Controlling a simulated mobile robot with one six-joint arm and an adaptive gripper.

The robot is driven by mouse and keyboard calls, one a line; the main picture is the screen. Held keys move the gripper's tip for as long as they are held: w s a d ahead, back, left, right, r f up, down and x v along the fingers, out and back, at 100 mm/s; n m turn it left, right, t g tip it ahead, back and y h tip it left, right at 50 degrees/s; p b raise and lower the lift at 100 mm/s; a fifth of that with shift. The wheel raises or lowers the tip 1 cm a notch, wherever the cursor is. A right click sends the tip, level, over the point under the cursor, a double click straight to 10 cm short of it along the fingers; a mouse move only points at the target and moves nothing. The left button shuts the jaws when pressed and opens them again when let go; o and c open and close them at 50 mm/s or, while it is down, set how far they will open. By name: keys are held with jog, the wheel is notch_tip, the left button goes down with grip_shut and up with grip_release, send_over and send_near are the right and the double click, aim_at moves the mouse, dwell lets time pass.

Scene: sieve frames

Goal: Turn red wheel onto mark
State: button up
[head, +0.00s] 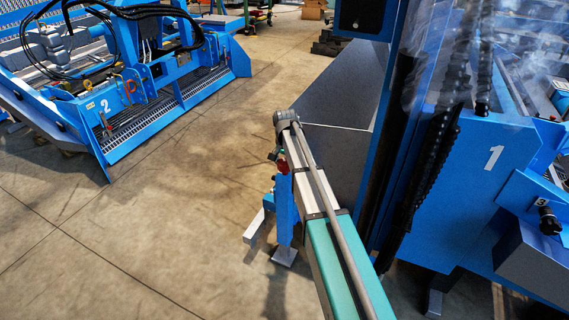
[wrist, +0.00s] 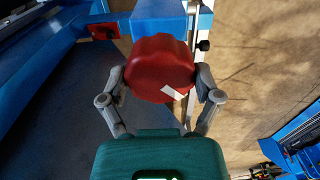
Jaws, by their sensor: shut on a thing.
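The red wheel (wrist: 157,62) shows in the wrist view as a round knob with scalloped edges, in front of a blue post (wrist: 158,15). A white stripe (wrist: 173,91) lies on its face near the lower right edge. My gripper (wrist: 160,78) has one grey finger on each side of the wheel and is shut on it. I cannot make out a separate mark beside the wheel. In the head view a small dark red thing (head: 283,168) shows by a blue stand; I cannot tell if it is the wheel. My gripper is not clearly seen there.
A blue machine numbered 1 (head: 490,160) stands close on the right in the head view. A blue machine numbered 2 (head: 125,90) stands at the far left. Bare concrete floor (head: 130,230) lies between. In the wrist view a red block (wrist: 103,31) sits upper left.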

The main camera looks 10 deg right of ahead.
jog(key=n, duration=0.4)
jog(key=shift+n, duration=0.4)
jog(key=n, duration=0.4)
jog(key=shift+w, duration=0.1)
jog(key=o, duration=0.9)
jog(key=shift+m, duration=0.3)
